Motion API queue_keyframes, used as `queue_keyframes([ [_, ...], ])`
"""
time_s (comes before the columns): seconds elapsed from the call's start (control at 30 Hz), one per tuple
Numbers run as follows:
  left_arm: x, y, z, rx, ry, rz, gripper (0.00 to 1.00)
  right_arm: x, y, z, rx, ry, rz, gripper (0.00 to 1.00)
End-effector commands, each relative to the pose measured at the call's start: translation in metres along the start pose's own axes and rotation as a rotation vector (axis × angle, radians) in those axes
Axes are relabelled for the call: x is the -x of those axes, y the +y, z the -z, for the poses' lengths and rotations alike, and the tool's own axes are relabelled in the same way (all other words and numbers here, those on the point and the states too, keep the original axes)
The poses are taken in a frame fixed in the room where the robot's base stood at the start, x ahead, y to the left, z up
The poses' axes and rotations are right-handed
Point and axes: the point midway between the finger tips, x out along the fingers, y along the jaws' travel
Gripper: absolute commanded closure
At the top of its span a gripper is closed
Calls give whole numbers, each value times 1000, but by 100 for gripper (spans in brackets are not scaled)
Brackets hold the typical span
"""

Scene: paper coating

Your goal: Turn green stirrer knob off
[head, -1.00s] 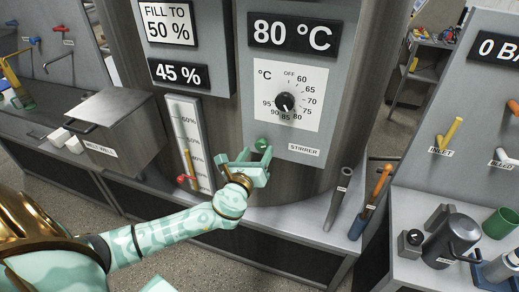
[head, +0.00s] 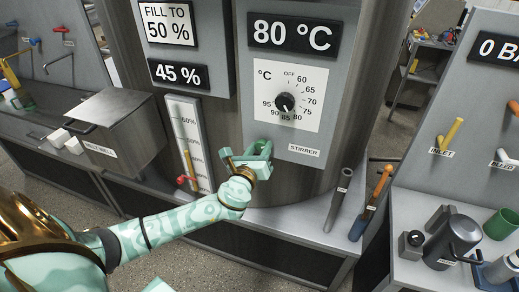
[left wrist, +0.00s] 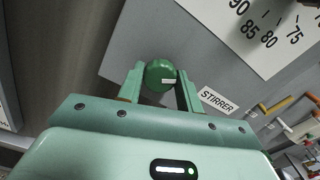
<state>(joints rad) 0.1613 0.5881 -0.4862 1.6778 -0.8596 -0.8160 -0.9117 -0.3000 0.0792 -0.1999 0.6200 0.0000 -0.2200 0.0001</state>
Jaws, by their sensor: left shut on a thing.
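The green stirrer knob (left wrist: 160,75) sits on the grey panel beside the STIRRER label (left wrist: 215,100), which also shows in the head view (head: 304,150). In the left wrist view the knob lies between the two fingers of my left gripper (left wrist: 160,88), which is shut on it. In the head view my left gripper (head: 258,152) is at the panel's lower left corner, and its fingers hide most of the knob. My right gripper is not in view.
A black temperature dial (head: 285,102) is above the label. A level gauge (head: 189,145) with a red valve handle (head: 182,179) is left of my gripper. A grey tool (head: 338,198) and an orange-handled tool (head: 371,200) stand to the right. A lidded metal box (head: 115,125) is at left.

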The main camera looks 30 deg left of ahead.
Motion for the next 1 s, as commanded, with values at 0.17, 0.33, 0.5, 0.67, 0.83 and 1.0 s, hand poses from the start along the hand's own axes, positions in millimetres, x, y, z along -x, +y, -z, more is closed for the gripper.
queue_keyframes([
  [0.17, 0, 1, 2, 69, 2, -1, 87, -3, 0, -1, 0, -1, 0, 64],
  [0.33, 0, 1, 2, 190, 1, -2, 87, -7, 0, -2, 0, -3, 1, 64],
  [0.5, 1, 1, 3, 347, 2, -2, 87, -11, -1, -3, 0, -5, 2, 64],
  [0.67, 1, 1, 3, 500, 3, -3, 87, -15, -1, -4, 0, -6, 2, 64],
  [0.83, 1, 1, 3, 658, 2, -3, 87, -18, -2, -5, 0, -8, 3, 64],
  [1.0, 1, 2, 2, 798, 2, -3, 87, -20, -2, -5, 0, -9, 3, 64],
])
